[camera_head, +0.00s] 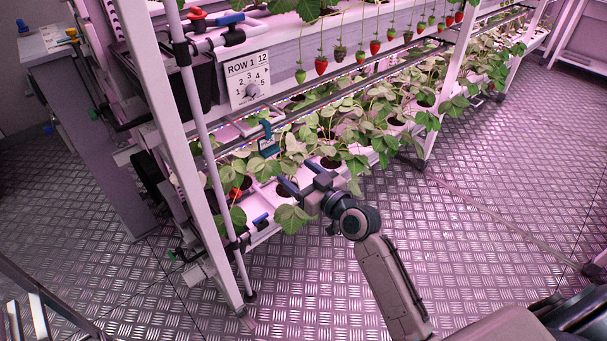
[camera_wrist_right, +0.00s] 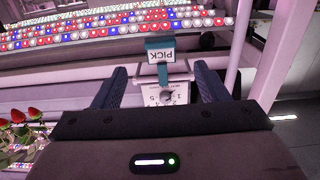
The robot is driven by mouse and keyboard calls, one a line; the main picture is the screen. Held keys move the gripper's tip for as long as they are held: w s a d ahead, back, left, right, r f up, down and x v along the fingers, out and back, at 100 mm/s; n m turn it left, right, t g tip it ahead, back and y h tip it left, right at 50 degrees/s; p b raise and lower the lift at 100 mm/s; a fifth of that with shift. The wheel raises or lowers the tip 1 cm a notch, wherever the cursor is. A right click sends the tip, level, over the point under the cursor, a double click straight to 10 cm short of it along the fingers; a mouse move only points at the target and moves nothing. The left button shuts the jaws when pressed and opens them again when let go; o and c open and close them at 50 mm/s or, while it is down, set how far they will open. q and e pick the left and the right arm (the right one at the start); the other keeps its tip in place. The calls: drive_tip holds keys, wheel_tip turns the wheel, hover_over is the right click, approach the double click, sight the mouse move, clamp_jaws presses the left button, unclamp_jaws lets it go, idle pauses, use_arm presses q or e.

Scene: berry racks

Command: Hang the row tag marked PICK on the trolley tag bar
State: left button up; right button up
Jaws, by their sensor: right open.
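The PICK tag (camera_wrist_right: 160,53) is a small teal-edged tag with a white face, its lettering upside down in the wrist view. In the head view a small teal tag (camera_head: 268,147) hangs at the rack's lower rail, above the plants. My right gripper (camera_head: 297,174) is below and right of it, among the leaves. In the wrist view my right gripper (camera_wrist_right: 160,82) has its two blue fingers spread wide, with the tag ahead between them and apart from both. The trolley tag bar cannot be made out. My left gripper is not in view.
Strawberry plants (camera_head: 350,130) fill the lower tier, and berries (camera_head: 375,47) hang above. A white post (camera_head: 205,180) stands left of the gripper.

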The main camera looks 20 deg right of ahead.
sight(273, 153)
drive_tip(key=b+x, duration=0.1)
drive_tip(key=x, duration=0.8)
drive_tip(key=shift+f+b, duration=0.1)
drive_tip(key=shift+b, duration=0.25)
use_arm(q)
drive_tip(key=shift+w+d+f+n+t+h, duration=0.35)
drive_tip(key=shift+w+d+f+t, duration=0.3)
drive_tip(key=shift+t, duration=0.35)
use_arm(e)
drive_tip(key=shift+x, duration=0.8)
drive_tip(key=c, duration=0.9)
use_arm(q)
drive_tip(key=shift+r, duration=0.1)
use_arm(e)
drive_tip(key=shift+r, duration=0.25)
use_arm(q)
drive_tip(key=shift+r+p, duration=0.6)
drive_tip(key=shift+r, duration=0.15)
use_arm(e)
drive_tip(key=shift+r, duration=0.9)
drive_tip(key=shift+s, duration=0.1)
